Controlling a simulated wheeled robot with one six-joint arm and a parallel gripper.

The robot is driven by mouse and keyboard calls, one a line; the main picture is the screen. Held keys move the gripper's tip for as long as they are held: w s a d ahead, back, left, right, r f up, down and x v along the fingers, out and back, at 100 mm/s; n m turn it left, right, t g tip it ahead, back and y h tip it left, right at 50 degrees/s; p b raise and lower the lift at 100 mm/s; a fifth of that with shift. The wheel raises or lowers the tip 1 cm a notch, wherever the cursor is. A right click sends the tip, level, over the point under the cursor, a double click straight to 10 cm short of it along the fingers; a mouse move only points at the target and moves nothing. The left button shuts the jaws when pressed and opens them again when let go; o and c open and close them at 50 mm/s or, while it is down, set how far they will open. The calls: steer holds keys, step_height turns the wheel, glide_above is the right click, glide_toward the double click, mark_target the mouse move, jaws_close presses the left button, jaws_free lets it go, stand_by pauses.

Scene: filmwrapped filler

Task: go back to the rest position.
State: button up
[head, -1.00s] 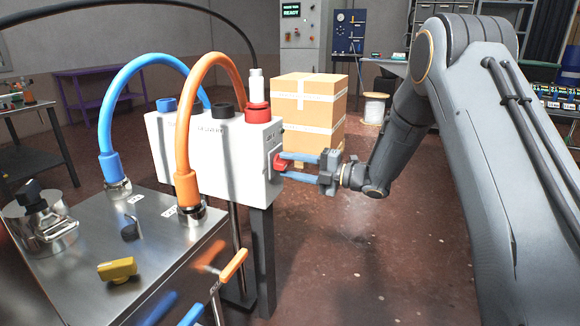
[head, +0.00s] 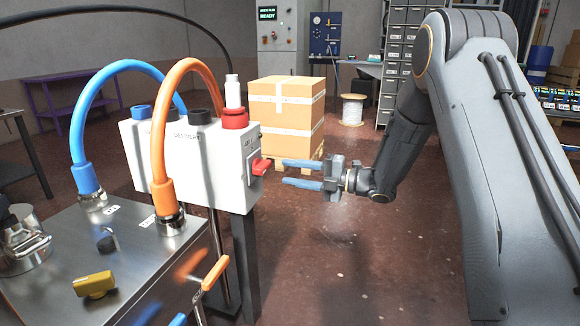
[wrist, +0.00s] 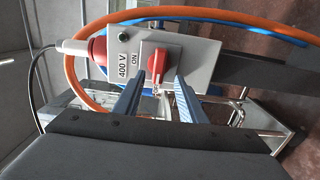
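My gripper (head: 284,173) is open, with its two blue fingers apart and nothing between them. It is level, pointing left at the red rotary switch (head: 261,166) on the side of the white box (head: 202,190). In the wrist view the red switch (wrist: 158,63) stands ahead of the fingers (wrist: 157,100), on a grey face marked "400 V" and "ON".
A steel cabinet (head: 140,262) with blue (head: 78,130) and orange (head: 158,140) hoses, a yellow knob (head: 94,284) and an orange-handled valve (head: 215,273) stands at the left. A cardboard box (head: 285,115) on a pallet is behind. The floor (head: 350,270) below my gripper is clear.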

steer(key=w+r+m+t+h, duration=0.3)
steer(key=r+m+t+h, duration=0.1)
steer(key=m+h, duration=0.35)
steer(key=s+d+m+h, duration=0.5)
steer(key=s+m+h, duration=0.1)
steer(key=m, duration=0.2)
steer(key=s+d+f+m+g+h+p, duration=0.1)
steer(key=s+m+g, duration=0.5)
steer(key=s, duration=1.4)
steer(key=s+d+f+m+g+h, duration=0.15)
steer(key=s+m+g, duration=0.45)
steer(key=s, duration=1.4)
steer(key=d+r+m+t+p, duration=0.1)
steer(key=d+r+m+p, duration=0.3)
steer(key=p, duration=1.4)
steer(key=d+r, duration=0.4)
steer(key=r, duration=0.2)
steer(key=shift+w+d+r+h+p, duration=0.3)
steer(key=shift+d+r+p, duration=0.05)
steer(key=shift+p, duration=0.05)
